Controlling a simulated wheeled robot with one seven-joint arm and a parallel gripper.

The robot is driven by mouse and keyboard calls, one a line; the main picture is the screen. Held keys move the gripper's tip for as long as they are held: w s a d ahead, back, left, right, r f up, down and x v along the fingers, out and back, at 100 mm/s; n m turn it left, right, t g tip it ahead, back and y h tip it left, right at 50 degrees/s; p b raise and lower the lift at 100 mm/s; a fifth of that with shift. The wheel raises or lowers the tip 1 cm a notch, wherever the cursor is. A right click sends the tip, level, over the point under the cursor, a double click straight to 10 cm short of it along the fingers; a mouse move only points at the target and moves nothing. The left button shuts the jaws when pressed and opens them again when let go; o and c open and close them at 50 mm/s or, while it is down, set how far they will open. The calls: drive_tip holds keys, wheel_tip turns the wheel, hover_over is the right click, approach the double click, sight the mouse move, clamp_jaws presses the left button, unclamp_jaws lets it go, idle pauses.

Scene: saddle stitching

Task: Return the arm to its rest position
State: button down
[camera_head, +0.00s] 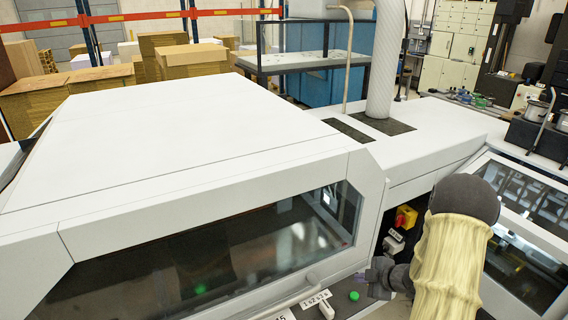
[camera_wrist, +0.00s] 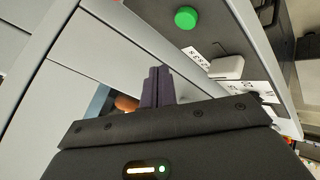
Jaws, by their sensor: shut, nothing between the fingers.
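My gripper (camera_head: 377,277) shows at the lower right of the head view, beside the front right corner of the large white machine (camera_head: 190,130). Its dark fingers also show in the wrist view (camera_wrist: 157,86), side by side and shut with nothing between them. My arm in its pale yellow cover fills the lower right of the head view. A green button (camera_wrist: 186,17) and a small white switch block (camera_wrist: 227,68) sit on the dark panel just beyond the fingers in the wrist view. The fingers appear apart from both.
The machine's long window (camera_head: 230,255) and its front edge lie left of my gripper. A red and yellow switch (camera_head: 405,217) sits in the dark recess behind it. A second windowed cover (camera_head: 530,260) stands right of my arm. Stacked cardboard (camera_head: 190,60) is far back.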

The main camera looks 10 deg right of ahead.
drive_tip(key=shift+w+a+r+m, duration=0.15)
drive_tip(key=shift+w+r+m, duration=0.1)
drive_tip(key=shift+m, duration=0.05)
drive_tip(key=s+a+r+m+g+h+b, duration=0.2)
drive_tip(key=s+a+r+m+b, duration=0.1)
drive_tip(key=s+a+m, duration=0.4)
drive_tip(key=s+a+r+m+g+h+b, duration=0.2)
drive_tip(key=s+a+r+m+g+b, duration=0.1)
drive_tip(key=s+a+m+b, duration=0.2)
drive_tip(key=s+a+m, duration=0.2)
drive_tip(key=s+a, duration=0.2)
drive_tip(key=s, duration=0.2)
drive_tip(key=shift+s+r+m+h, duration=0.25)
drive_tip(key=shift+r+m+h, duration=0.05)
